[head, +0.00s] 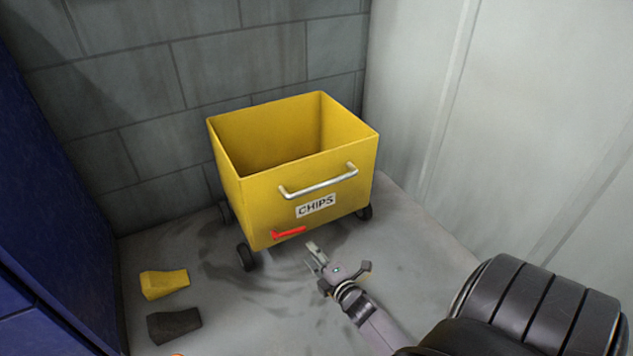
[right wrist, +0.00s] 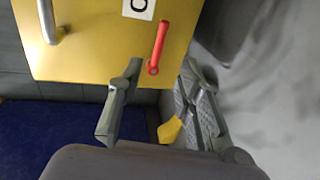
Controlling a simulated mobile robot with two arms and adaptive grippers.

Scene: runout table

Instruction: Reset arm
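My right gripper (head: 334,268) is in front of the yellow chip cart, low and to the right of the red lever (head: 288,233). In the right wrist view its two fingers (right wrist: 163,95) stand wide apart with nothing between them. The red lever (right wrist: 160,45) shows there on the cart's yellow face, beyond the fingertips and apart from them. In the head view the lever lies nearly level, tilted slightly. My left gripper is in neither view.
The yellow cart (head: 255,205), labelled CHIPS, stands on dark wheels by the block wall and looks empty. A yellow wedge (head: 164,284) and a dark wedge (head: 174,327) lie on the floor at left. A blue panel (head: 50,190) bounds the left; a pale wall (head: 520,110) the right.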

